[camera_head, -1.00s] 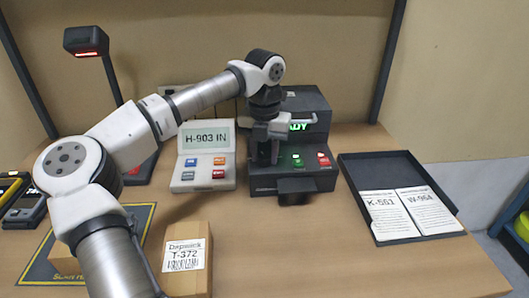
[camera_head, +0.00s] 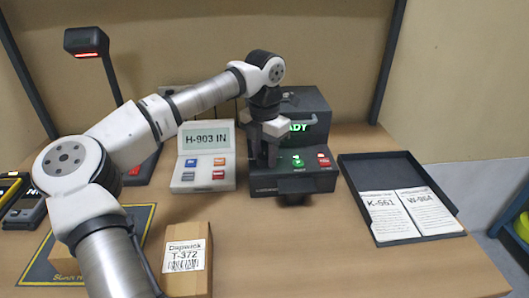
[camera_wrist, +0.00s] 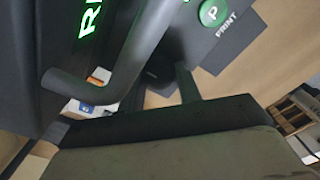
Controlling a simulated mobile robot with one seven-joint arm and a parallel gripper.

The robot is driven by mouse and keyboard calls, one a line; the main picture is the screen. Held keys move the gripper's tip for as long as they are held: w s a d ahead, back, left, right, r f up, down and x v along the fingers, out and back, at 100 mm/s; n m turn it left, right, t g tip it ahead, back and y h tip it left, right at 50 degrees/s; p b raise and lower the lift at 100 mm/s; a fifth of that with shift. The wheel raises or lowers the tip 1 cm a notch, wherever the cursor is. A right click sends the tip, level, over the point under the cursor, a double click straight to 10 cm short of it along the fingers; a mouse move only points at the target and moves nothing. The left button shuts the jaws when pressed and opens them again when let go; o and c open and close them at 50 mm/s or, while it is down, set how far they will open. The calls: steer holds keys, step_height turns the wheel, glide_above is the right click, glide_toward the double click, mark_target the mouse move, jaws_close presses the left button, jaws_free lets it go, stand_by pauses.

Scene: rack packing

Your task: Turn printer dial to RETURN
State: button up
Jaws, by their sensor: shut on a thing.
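The printer (camera_head: 318,108) is a black machine with a green-lit screen; the letters "ADY" show past my arm. My gripper (camera_head: 267,165) points down at the left of the printer's front panel and hides the dial in the head view. In the wrist view the fingers of my gripper (camera_wrist: 165,82) are close around a small dark knob, the dial (camera_wrist: 158,72). The gripper is shut on it. The dial's marks and pointer cannot be read. A green PRINT button (camera_wrist: 213,12) lies beside it; it also shows in the head view (camera_head: 298,161).
A red button (camera_head: 323,161) is right of the green one. A white console (camera_head: 204,180) reading "H-903 IN" stands left. A black tray (camera_head: 440,229) with labels K-561 and W-964 lies right. A box (camera_head: 187,275) marked T-372 is in front. The front-right table is clear.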

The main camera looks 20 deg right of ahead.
mark_target(265, 156)
steer(key=o, duration=1)
step_height(265, 156, up, 14)
steer(key=b, duration=0.1)
steer(key=shift+f, duration=0.1)
stand_by(0.4)
